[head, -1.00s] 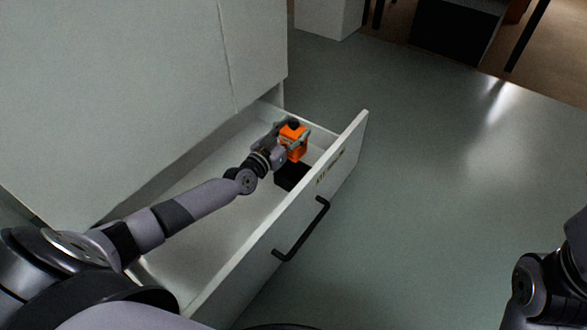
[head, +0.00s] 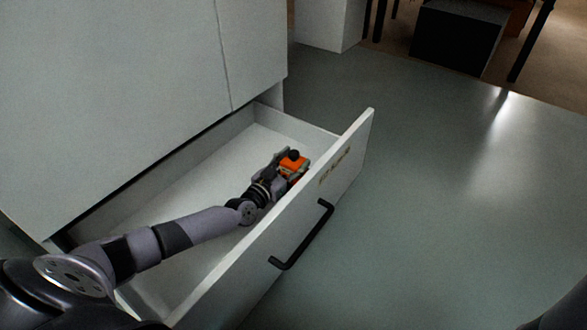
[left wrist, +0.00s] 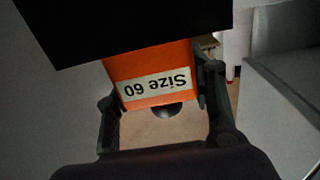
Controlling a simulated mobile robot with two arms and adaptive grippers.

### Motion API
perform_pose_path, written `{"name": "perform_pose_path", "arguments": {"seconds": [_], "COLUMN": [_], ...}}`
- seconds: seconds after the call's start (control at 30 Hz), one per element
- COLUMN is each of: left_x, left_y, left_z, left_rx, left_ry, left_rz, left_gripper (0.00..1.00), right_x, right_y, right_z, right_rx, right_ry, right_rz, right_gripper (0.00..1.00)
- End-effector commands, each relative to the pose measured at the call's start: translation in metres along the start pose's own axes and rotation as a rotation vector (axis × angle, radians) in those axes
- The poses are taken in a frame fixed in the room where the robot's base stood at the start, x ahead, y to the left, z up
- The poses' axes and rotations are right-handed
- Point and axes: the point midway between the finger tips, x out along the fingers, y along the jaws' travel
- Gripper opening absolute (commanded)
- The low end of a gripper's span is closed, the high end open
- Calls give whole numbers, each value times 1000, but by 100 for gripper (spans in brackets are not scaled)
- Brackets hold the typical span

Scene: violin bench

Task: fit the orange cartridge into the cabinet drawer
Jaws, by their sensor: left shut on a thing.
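The orange cartridge (head: 294,162) has a dark round knob on top and sits low inside the open cabinet drawer (head: 185,215), near its front panel. In the left wrist view the cartridge (left wrist: 150,62) shows an upside-down "Size 60" label. My left gripper (head: 285,171) is shut on it, with one finger on each side in the left wrist view (left wrist: 158,92). A black block (left wrist: 125,22) borders the cartridge there. It is hidden in the head view, and I cannot tell whether the cartridge is inside it. My right gripper is out of view.
The drawer front (head: 345,155) has a black bar handle (head: 303,237) and a small label. The cabinet face (head: 110,90) rises behind the drawer. Open grey floor (head: 450,180) lies to the right. The drawer's back-left part is empty.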

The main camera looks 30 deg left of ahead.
Motion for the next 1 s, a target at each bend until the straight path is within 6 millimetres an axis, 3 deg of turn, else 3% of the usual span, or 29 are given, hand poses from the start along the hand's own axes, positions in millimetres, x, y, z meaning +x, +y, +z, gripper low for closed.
{"name": "perform_pose_path", "arguments": {"seconds": [0.47, 0.5, 0.77, 1.0], "left_x": [1, 0, 0, 0], "left_y": [0, 0, 0, 0], "left_z": [6, 6, 6, 6], "left_rx": [2, 2, 1, 1], "left_ry": [5, 3, 2, 2], "left_rz": [-1, 0, 0, 0], "left_gripper": [12, 52, 69, 70], "right_x": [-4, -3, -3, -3], "right_y": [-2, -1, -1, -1], "right_z": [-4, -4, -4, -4], "right_rx": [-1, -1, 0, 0], "right_ry": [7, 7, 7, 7], "right_rz": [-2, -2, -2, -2], "right_gripper": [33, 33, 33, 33]}}
